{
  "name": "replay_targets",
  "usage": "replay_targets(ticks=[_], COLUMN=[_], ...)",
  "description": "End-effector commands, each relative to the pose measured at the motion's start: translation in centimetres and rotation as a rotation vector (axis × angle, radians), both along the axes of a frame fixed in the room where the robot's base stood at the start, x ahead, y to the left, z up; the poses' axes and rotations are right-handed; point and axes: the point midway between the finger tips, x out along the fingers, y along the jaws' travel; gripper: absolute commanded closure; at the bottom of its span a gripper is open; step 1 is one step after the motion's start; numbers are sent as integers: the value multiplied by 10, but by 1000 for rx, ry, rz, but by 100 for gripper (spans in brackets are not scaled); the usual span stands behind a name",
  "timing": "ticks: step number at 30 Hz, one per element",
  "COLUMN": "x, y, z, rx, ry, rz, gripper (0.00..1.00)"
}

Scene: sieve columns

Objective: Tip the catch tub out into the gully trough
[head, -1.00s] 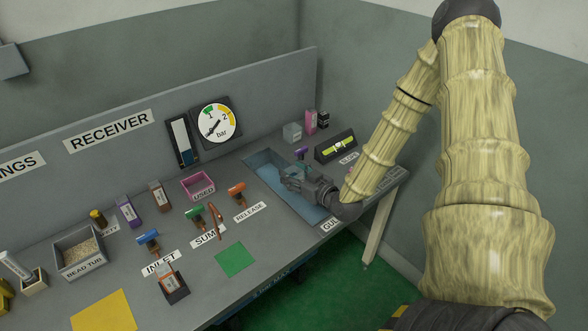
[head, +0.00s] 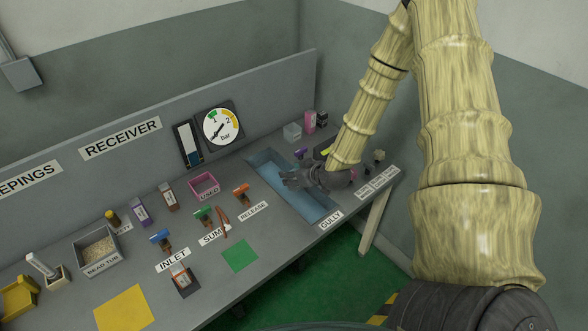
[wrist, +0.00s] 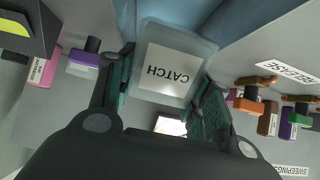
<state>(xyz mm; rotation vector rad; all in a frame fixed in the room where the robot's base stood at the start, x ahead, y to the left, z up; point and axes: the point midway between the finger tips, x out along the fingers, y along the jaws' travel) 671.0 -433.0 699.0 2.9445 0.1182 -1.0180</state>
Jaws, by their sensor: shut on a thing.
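My gripper (head: 292,180) is over the blue gully trough (head: 318,207) at the right end of the bench. In the wrist view its two teal fingers (wrist: 165,95) are shut on the catch tub (wrist: 203,52), a pale translucent tub. The tub's white CATCH label faces the camera and reads upside down, as do the bench labels there. The blue of the trough (wrist: 232,22) shows behind the tub. In the head view my gripper hides most or all of the tub. I cannot tell its exact tilt or what is inside it.
The orange release valve (head: 241,190) stands left of the trough, with green and blue valves further left. A pink used tray (head: 204,185) sits behind them. A pink box (head: 310,121) and a clear block (head: 292,131) stand behind the trough. The green mat (head: 240,255) is bare.

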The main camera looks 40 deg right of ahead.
Motion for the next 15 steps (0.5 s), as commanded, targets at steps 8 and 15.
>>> replay_targets(ticks=[8, 15], x=[5, 7], y=[1, 1], z=[7, 6], rx=[-15, -28], ry=[172, 333], rz=[2, 2], gripper=[78, 78])
